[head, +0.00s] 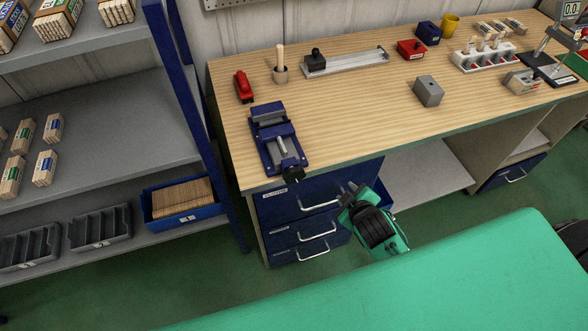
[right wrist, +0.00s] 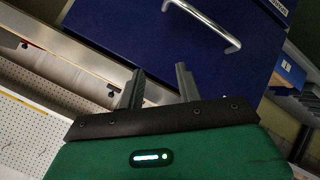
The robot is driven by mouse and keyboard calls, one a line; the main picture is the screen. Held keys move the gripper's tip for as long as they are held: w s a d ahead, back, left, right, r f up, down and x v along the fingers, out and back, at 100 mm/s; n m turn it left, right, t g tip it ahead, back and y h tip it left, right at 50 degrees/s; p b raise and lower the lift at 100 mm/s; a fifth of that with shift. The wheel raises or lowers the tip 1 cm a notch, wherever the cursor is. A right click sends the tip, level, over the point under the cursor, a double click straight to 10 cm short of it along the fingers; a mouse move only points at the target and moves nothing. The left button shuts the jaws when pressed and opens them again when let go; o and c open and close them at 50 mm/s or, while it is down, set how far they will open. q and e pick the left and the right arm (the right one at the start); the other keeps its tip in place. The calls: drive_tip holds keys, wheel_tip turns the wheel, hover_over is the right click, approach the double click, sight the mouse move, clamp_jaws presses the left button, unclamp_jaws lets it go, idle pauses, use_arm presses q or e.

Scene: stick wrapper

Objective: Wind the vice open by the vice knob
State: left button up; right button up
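The blue vice (head: 266,125) stands on the left end of the wooden workbench, near its front edge. The dark vice knob (head: 292,174) is at the vice's front end, at the bench edge. My right gripper (head: 349,191) is in front of the bench drawers, to the right of the knob and lower in the picture, apart from it. In the right wrist view my right gripper (right wrist: 159,72) has its two fingers spread with nothing between them. The vice and knob do not show in that view. My left gripper is in neither view.
The workbench (head: 340,110) holds a red stapler-like tool (head: 244,87), a grey block (head: 428,91) and a white rack (head: 484,57). Blue drawers (head: 310,190) with handles are below the vice. A blue shelf post (head: 190,100) stands left of the bench.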

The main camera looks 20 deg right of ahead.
drive_tip(key=w+r+n+t+y, duration=0.6)
drive_tip(key=w+r+n+t, duration=0.4)
drive_tip(key=r+n, duration=0.5)
drive_tip(key=n+g+y, duration=1.3)
drive_tip(key=n+g, duration=0.8)
drive_tip(key=n, duration=1.1)
approach(299, 168)
drive_tip(key=a+p, duration=0.6)
drive_tip(key=a, duration=0.4)
drive_tip(key=shift+s+r+p, duration=0.1)
drive_tip(key=shift+p, duration=0.3)
drive_tip(key=shift+a+f, duration=0.2)
drive_tip(key=shift+a, duration=0.45)
drive_tip(key=shift+c, duration=0.2)
